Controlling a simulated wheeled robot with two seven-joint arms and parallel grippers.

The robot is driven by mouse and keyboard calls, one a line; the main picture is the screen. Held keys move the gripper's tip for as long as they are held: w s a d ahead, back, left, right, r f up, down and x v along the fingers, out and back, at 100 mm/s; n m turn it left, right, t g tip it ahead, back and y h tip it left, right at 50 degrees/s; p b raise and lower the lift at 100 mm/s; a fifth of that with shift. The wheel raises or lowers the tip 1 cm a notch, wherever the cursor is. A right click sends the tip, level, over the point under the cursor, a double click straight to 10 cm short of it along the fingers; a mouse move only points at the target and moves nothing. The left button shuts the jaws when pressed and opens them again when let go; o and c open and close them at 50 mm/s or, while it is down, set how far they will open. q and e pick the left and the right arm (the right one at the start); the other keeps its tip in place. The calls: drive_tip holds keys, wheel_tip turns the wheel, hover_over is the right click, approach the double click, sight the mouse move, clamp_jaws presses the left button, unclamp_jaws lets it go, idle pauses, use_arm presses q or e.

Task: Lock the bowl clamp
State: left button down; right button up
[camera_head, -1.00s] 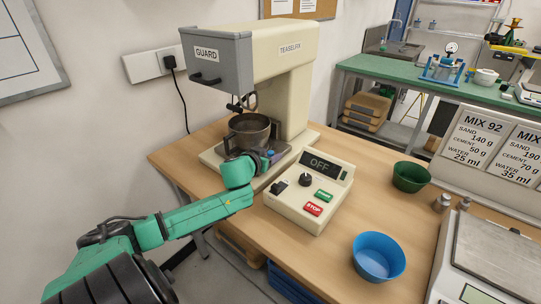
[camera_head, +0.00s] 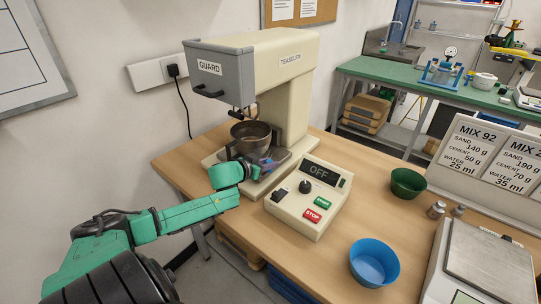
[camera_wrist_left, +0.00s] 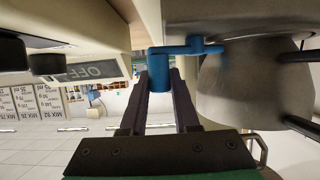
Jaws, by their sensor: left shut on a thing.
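The mixer (camera_head: 292,85) stands on the wooden table with its grey guard (camera_head: 218,70) raised at the front. The metal bowl (camera_head: 250,135) sits under the mixer head and also shows in the left wrist view (camera_wrist_left: 240,85). A blue clamp lever (camera_wrist_left: 190,50) runs beside the bowl; its end lies between the two dark fingers of my left gripper (camera_wrist_left: 165,88). The gripper is shut on that end. In the head view my left gripper (camera_head: 250,168) is at the front of the bowl, partly hiding the lever. My right gripper is not in view.
A control box (camera_head: 305,208) with an OFF display stands close right of my left gripper. A blue bowl (camera_head: 375,262), a green bowl (camera_head: 408,183) and a scale (camera_head: 487,262) are farther right. Some bare tabletop (camera_head: 345,225) lies between.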

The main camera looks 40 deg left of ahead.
use_arm(q)
drive_tip(key=shift+s+a+m+h, duration=0.1)
drive_tip(key=shift+s+m+h, duration=0.1)
drive_tip(key=shift+m+h, duration=0.35)
drive_tip(key=shift+s+a+m+h, duration=0.1)
drive_tip(key=shift+s+m+h, duration=0.05)
drive_tip(key=shift+m+h, duration=0.35)
drive_tip(key=shift+d, duration=0.1)
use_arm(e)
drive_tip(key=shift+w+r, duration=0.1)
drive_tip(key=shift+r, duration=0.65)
use_arm(q)
drive_tip(key=c, duration=0.7)
unclamp_jaws()
drive_tip(key=shift+o, duration=0.2)
drive_tip(key=shift+s, duration=0.1)
drive_tip(key=p+v, duration=0.7)
drive_tip(key=v, duration=0.7)
drive_tip(key=shift+s, duration=0.2)
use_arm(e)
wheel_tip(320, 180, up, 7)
